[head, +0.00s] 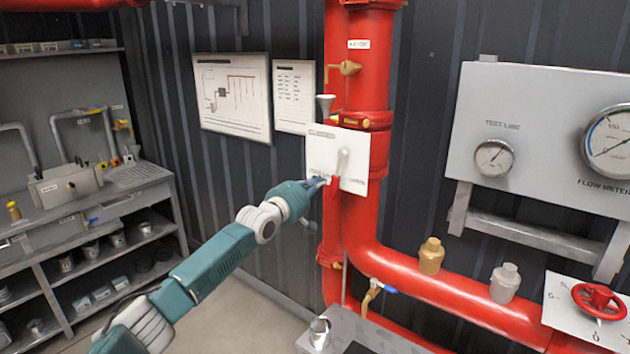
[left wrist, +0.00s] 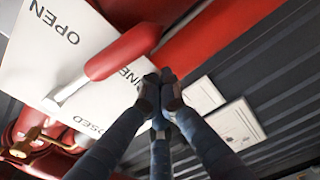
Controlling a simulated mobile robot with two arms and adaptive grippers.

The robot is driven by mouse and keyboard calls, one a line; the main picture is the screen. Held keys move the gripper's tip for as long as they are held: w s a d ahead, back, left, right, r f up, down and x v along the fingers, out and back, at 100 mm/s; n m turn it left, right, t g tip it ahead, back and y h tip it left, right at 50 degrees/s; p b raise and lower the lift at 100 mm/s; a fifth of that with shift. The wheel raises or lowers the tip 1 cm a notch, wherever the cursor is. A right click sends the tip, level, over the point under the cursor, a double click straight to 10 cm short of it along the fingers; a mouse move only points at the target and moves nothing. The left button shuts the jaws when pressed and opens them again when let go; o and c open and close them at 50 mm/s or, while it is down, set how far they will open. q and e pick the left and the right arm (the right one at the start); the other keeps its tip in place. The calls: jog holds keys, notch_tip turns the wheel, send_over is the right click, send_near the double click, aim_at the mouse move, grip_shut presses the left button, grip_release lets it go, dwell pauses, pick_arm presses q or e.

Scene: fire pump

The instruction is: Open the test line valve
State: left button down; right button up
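The test line valve has a white plate (head: 322,152) on the red vertical pipe. In the left wrist view the plate (left wrist: 42,62) reads OPEN at one end and CLOSED at the other. A lever with a red grip (left wrist: 120,53) and metal shank (left wrist: 66,86) crosses in front of the plate. In the head view the metal part of the lever (head: 342,160) shows. My left gripper (head: 322,181) is at the plate's lower left. In the left wrist view its fingertips (left wrist: 160,84) are drawn together beside the red grip, with nothing visible between them. My right gripper is out of view.
The gauge panel (head: 545,130) is at the right, above a red handwheel (head: 599,300). A small blue-handled tap (head: 378,288) sits on the lower pipe. Shelves (head: 110,255) stand at the left. Two wall sheets (head: 234,95) hang behind my left arm.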

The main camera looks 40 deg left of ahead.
aim_at(330, 193)
pick_arm(q)
jog(key=shift+s+d+f+p, duration=0.2)
jog(key=shift+s+d+p, duration=0.85)
jog(key=shift+d, duration=0.2)
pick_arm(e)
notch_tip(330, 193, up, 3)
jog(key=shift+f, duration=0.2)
pick_arm(q)
jog(key=shift+s+d+f+n+p, duration=0.1)
jog(key=shift+d+f+n+p, duration=0.1)
jog(key=shift+d+n+p, duration=0.35)
jog(key=shift+d+f+n+p, duration=0.2)
jog(key=shift+d+n+p, duration=0.1)
jog(key=shift+d+n, duration=0.35)
jog(key=shift+d, duration=0.1)
jog(key=shift+f, duration=0.1)
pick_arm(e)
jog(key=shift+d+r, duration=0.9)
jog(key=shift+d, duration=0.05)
